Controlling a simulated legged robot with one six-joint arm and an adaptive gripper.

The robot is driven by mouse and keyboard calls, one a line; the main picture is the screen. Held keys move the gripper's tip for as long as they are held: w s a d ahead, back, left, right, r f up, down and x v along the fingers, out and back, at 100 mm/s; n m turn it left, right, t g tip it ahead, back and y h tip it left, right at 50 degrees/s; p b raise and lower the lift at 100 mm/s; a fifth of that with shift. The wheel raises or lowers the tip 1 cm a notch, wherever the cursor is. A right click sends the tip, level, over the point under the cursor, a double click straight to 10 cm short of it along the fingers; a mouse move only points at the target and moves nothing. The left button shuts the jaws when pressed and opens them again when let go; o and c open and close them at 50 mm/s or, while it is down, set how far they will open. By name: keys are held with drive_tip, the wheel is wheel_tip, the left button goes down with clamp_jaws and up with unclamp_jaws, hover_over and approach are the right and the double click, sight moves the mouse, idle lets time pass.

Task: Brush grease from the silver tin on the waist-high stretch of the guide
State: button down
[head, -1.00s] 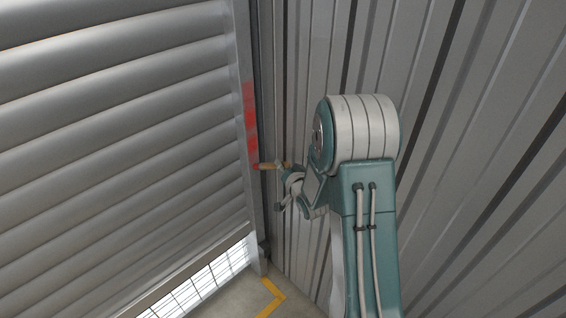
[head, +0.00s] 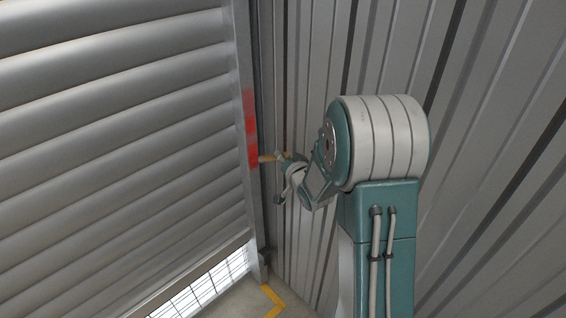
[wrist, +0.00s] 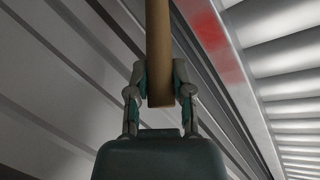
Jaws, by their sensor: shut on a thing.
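The guide (head: 239,97) is the upright pale metal rail at the right edge of the slatted shutter. A red patch (head: 250,128) lies along its middle stretch and also shows on the guide in the wrist view (wrist: 214,35). My gripper (head: 284,160) is shut on the tan wooden handle of a brush (head: 267,158), beside the guide. In the wrist view my gripper (wrist: 160,85) grips the handle (wrist: 158,40) between both fingers. The brush's far end is at the lower part of the red patch; its bristles and exact contact cannot be made out. The silver tin is not in view.
The grey slatted shutter (head: 120,140) fills the left, with a bright meshed gap (head: 205,285) below it. A ribbed metal wall (head: 480,120) stands close on the right. A yellow line (head: 273,300) marks the floor at the guide's foot.

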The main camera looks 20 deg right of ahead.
wheel_tip(320, 180, up, 27)
idle(3.5)
drive_tip(key=s+d, duration=0.2)
drive_tip(key=s, duration=0.3)
drive_tip(key=shift+s, duration=0.3)
idle(0.3)
drive_tip(key=shift+d, duration=0.1)
drive_tip(key=shift+s+d, duration=0.3)
drive_tip(key=shift+s, duration=0.4)
drive_tip(key=shift+s+d, duration=0.25)
drive_tip(key=shift+s, duration=0.4)
drive_tip(key=shift+f, duration=0.1)
